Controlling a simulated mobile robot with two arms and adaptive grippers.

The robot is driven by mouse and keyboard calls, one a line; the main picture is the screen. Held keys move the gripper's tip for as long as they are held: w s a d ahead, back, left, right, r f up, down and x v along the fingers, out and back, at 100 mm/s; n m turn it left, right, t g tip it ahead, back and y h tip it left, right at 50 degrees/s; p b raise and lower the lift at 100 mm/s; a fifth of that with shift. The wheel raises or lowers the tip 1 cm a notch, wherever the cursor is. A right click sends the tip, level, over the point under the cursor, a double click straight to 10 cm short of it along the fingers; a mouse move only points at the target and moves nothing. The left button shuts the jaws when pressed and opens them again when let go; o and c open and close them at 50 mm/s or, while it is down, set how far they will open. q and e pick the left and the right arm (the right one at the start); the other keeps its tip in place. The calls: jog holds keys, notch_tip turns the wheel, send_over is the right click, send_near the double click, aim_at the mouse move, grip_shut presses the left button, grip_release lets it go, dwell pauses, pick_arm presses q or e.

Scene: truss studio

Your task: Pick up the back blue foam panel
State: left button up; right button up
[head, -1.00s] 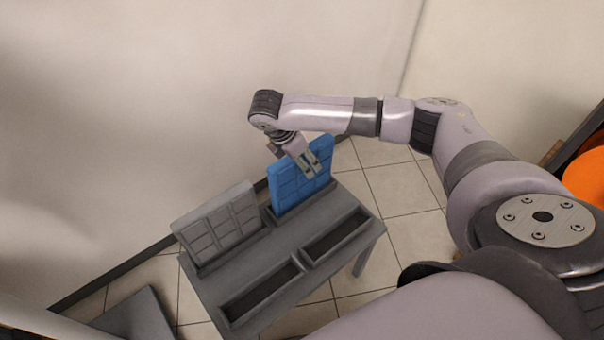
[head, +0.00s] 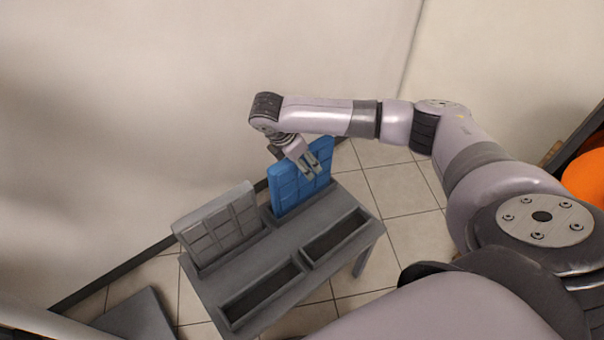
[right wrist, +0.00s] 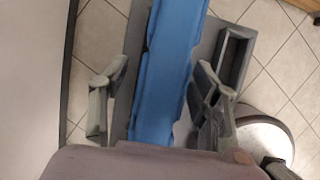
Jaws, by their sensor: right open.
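The blue foam panel (head: 289,187) stands upright in a back slot of the grey rack table (head: 240,268). My right gripper (head: 311,169) is at the panel's upper right part in the head view and covers some of it. In the right wrist view the panel (right wrist: 168,70) shows edge-on as a long blue strip between the two spread fingers of the right gripper (right wrist: 162,76). A gap shows on the left finger's side; the right finger is closer to the panel. Whether either finger touches it is unclear. My left gripper is not in view.
A grey panel (head: 220,228) stands in the back slot left of the blue one. Two front troughs (head: 262,292) look empty. A wall rises close behind the table. An orange round thing (head: 586,182) is at the far right. Tiled floor surrounds the table.

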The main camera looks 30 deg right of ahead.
jog(key=shift+c, duration=0.2)
dwell(0.4)
grip_shut()
dwell(0.6)
